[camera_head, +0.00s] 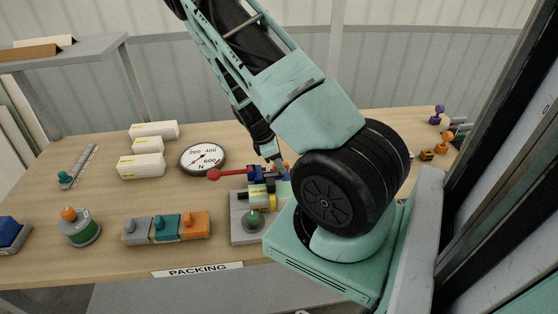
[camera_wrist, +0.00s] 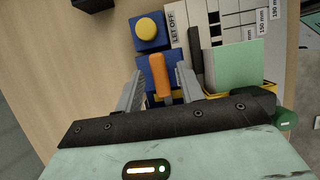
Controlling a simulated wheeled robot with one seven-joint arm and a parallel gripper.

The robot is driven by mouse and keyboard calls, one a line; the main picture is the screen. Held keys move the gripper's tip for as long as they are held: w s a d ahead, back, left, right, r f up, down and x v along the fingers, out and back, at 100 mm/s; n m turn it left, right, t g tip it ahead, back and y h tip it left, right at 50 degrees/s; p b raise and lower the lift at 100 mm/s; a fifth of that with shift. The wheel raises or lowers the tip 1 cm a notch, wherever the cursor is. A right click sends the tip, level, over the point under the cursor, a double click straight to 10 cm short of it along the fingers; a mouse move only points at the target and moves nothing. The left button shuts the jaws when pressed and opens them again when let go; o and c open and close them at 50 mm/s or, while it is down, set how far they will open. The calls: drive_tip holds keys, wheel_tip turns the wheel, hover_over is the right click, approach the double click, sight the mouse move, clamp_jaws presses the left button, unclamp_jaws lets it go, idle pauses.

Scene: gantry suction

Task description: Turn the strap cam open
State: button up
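The strap cam shows in the wrist view as an orange lever (camera_wrist: 160,77) on a blue block (camera_wrist: 146,68). My gripper (camera_wrist: 160,88) is open, with one finger on each side of the lever and a gap visible beside it. I cannot tell whether the fingertips touch the block. In the head view my gripper (camera_head: 272,160) is over the blue parts (camera_head: 259,173) of the grey fixture (camera_head: 240,228); my arm hides much of that spot. A yellow button (camera_wrist: 150,26) on a blue base stands just beyond the lever, beside a LET OFF label (camera_wrist: 176,27).
A red-knobbed lever (camera_head: 214,174) sticks out left of the fixture. A round dial gauge (camera_head: 203,158), white boxes (camera_head: 141,166) and a row of grey, teal and orange blocks (camera_head: 167,228) stand on the table (camera_head: 105,200). A green block (camera_wrist: 238,68) is right of my fingers.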

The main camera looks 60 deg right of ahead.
clamp_jaws()
drive_tip(key=m, duration=0.2)
drive_tip(key=m+y, duration=0.1)
drive_tip(key=m, duration=0.1)
drive_tip(key=shift+w+d+m+g+y, duration=0.1)
drive_tip(key=shift+d+m+g+y, duration=0.05)
drive_tip(key=shift+m+g+y, duration=0.2)
drive_tip(key=m+y, duration=0.1)
drive_tip(key=m, duration=0.1)
drive_tip(key=m+b, duration=0.1)
drive_tip(key=m, duration=0.1)
drive_tip(key=shift+d+m+y, duration=0.15)
drive_tip(key=shift+m+y, duration=0.2)
drive_tip(key=m, duration=0.2)
drive_tip(key=m+y, duration=0.1)
drive_tip(key=m, duration=0.1)
drive_tip(key=shift+d+y+b, duration=0.1)
drive_tip(key=shift+y+b, duration=0.2)
drive_tip(key=shift+b, duration=0.1)
drive_tip(key=shift+d+m+t+y+b, duration=0.1)
drive_tip(key=shift+m+t+y+b, duration=0.45)
drive_tip(key=shift+m, duration=1.75)
